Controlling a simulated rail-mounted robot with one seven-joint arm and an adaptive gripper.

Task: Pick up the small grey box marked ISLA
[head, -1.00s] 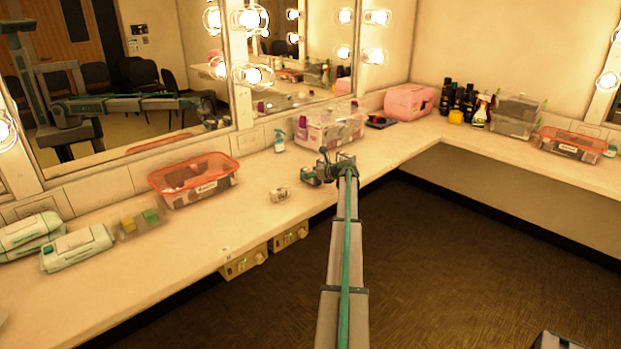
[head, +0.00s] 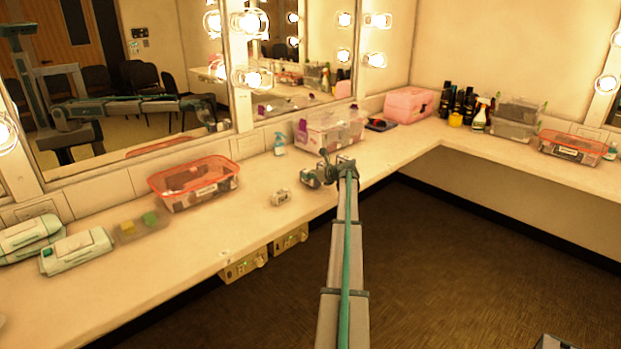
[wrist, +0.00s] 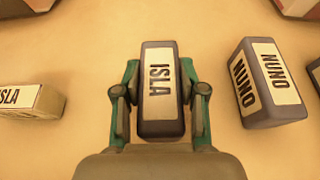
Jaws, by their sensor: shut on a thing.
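A dark grey box with a white label reading ISLA (wrist: 160,78) is between the fingers of my gripper (wrist: 160,105) in the wrist view. The fingers are shut on its two sides. I cannot tell whether it touches the counter. In the head view my gripper (head: 318,178) is low over the counter, and the box in it is not clear. A paler box with a label showing SLA (wrist: 32,100) lies to the left in the wrist view; a small pale box (head: 281,197) stands left of my gripper in the head view.
A dark grey box marked NUNO (wrist: 262,85) stands close on the right in the wrist view. An orange-rimmed bin (head: 195,185) is to the left on the counter (head: 240,220). A clear bin (head: 330,130) and a blue spray bottle (head: 279,145) stand behind my gripper.

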